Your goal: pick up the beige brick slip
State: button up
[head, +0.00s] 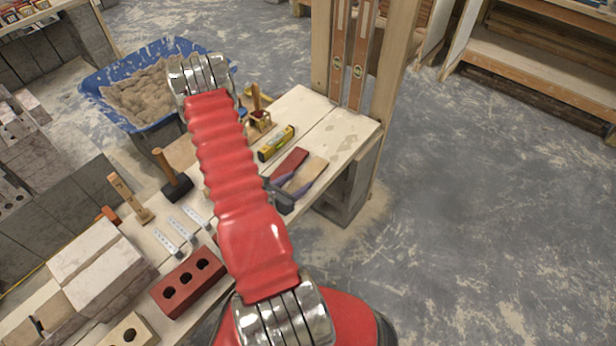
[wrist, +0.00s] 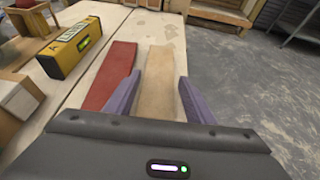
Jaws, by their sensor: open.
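The beige brick slip (wrist: 158,82) lies flat on the pale board bench, lengthwise away from me in the wrist view. In the head view the beige slip (head: 308,174) lies near the bench's right edge. My gripper (wrist: 159,92) is open, with its two purple fingers on either side of the beige slip and nothing held. Whether the fingers touch the bench cannot be told. My gripper (head: 290,184) also shows in the head view, partly hidden by my red arm. A dark red slip (wrist: 113,76) lies parallel just left of the beige one, close to the left finger.
A yellow level (wrist: 69,47) lies left of the red slip. An upright post (head: 396,50) with levels stands behind.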

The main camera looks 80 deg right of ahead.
aim_at(309, 174)
jog(key=shift+x, duration=2.6)
jog(key=c, duration=1)
jog(key=shift+r, duration=0.15)
jog(key=shift+r, duration=4.85)
